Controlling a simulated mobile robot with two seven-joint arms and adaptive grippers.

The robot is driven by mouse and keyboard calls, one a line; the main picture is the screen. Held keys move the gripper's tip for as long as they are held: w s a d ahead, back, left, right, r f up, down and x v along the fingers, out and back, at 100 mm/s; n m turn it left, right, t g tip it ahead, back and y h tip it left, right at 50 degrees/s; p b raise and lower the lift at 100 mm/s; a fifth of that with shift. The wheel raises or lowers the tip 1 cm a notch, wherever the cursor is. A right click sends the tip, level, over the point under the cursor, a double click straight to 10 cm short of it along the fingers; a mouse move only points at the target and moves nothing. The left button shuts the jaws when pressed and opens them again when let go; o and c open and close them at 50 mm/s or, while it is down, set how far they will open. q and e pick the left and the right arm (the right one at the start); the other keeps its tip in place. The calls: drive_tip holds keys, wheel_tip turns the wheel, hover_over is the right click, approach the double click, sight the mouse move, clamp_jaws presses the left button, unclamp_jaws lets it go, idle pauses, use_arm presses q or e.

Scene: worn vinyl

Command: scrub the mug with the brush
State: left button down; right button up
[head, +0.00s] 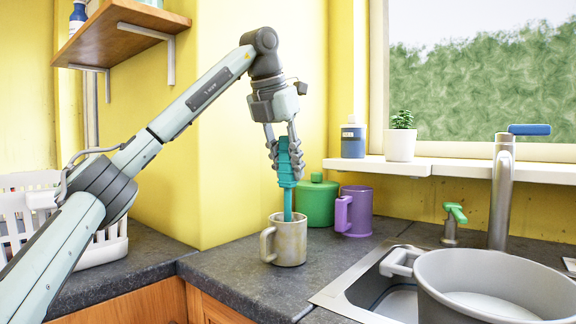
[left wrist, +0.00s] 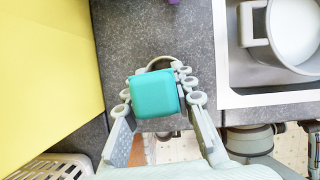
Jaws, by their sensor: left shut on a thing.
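My left gripper (head: 287,168) is shut on the teal brush (head: 285,155), which it holds upright with its thin end pointing down. A beige-grey mug (head: 292,244) stands upright on the dark counter, its handle to the left. The brush's lower end reaches the mug's opening; how deep it goes is hidden by the mug's wall. In the left wrist view the square teal end of the brush (left wrist: 154,95) is between the fingers (left wrist: 160,98) and covers most of the mug; part of a rim (left wrist: 160,61) shows behind it. My right gripper is not in view.
A green lidded pot (head: 316,203) and a purple mug (head: 356,213) stand just behind. A grey pot (head: 480,290) is in the sink (head: 345,298) at right, near the tap (head: 501,195). A white basket (head: 105,245) is at left. Counter left of the mug is clear.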

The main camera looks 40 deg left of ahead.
use_arm(q)
drive_tip(key=shift+f+b, duration=0.35)
drive_tip(key=shift+f, duration=0.3)
idle(1.0)
drive_tip(key=shift+w+r+p, duration=0.15)
drive_tip(key=shift+w+p, duration=0.25)
drive_tip(key=shift+p, duration=0.3)
drive_tip(key=shift+w, duration=0.2)
